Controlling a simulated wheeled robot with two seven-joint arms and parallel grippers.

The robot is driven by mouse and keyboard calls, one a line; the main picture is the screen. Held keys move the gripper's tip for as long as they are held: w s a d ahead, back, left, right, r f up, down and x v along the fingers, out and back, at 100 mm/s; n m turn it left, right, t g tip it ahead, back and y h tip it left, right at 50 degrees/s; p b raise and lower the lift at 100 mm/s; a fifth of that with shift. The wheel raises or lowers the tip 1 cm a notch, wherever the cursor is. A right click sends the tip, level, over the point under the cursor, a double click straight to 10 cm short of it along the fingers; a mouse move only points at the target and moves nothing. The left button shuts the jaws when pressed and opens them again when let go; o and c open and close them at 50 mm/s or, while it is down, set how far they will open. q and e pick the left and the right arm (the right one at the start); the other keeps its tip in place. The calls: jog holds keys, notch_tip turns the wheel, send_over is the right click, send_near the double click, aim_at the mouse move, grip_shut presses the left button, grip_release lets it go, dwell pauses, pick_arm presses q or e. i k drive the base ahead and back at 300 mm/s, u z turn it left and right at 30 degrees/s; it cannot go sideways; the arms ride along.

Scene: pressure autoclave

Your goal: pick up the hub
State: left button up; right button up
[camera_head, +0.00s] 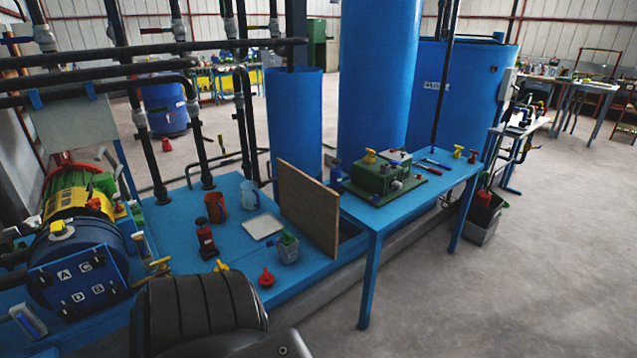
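I cannot tell for sure which thing is the hub. A small red knobbed part (266,277) stands near the front edge of the low blue table, and a small yellow part (221,265) lies left of it. The autoclave (82,265) is at the left, with a blue round front marked with letters and a yellow band behind it. On the higher blue table, a green box-like device (382,180) carries a yellow valve-like part (370,156). Neither of my grippers is in view.
The low blue table (165,225) holds a red-and-black bottle jack (206,238), an orange mug (215,207), a white tray (262,226) and a grey cup (287,250). An upright brown board (309,208) separates it from the higher table (350,207). Open floor lies right.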

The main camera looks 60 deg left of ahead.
aim_at(288, 253)
jog(key=u, duration=0.15)
jog(key=i, duration=2)
jog(key=u, duration=1.1)
jog(key=i, duration=0.95)
jog(key=u, duration=1.55)
jog(key=i, duration=0.55)
jog(key=u, duration=0.45)
